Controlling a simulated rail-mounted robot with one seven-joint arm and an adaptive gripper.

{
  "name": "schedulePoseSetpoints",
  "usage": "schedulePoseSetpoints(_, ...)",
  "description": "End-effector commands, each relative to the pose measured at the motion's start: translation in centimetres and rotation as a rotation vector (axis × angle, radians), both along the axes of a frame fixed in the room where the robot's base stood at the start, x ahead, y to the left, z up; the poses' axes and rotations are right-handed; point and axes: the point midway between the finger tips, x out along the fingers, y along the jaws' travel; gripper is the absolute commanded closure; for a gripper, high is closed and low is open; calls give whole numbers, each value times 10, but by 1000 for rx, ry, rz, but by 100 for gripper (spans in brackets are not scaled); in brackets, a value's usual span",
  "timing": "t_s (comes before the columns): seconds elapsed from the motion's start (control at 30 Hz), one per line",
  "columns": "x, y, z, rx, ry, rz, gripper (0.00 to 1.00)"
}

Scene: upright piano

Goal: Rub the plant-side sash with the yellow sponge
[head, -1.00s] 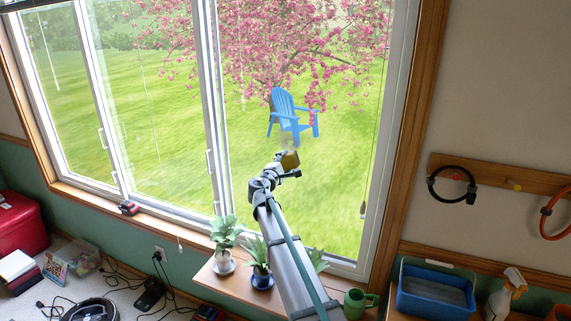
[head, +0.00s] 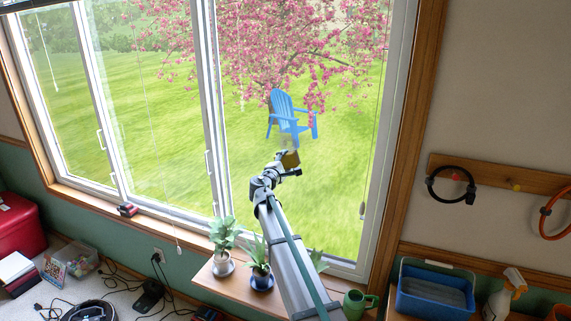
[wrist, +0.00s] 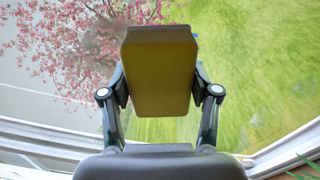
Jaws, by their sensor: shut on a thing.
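My gripper (wrist: 160,95) is shut on the yellow sponge (wrist: 160,75), which has a darker edge along its top in the wrist view. In the head view the sponge (head: 290,159) is at the end of my arm, in front of the plant-side sash (head: 340,200), the large right pane behind the plants. I cannot tell whether the sponge touches the glass. A faint pale patch (head: 288,142) shows just above the sponge in the head view. A blurred greyish patch (wrist: 108,42) shows left of the sponge in the wrist view.
Potted plants (head: 223,240) and a green mug (head: 358,302) stand on the shelf below the pane, around my arm. A blind cord (head: 363,205) hangs near the right frame. A blue bin (head: 435,292) and spray bottle (head: 505,295) stand at right.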

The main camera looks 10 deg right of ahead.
Motion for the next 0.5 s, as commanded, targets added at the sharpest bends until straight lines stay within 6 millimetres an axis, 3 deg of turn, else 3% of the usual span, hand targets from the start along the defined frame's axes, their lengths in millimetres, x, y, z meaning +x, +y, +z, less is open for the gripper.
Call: schedulePoseSetpoints(0.5,4,-3,5,0,0,0,66)
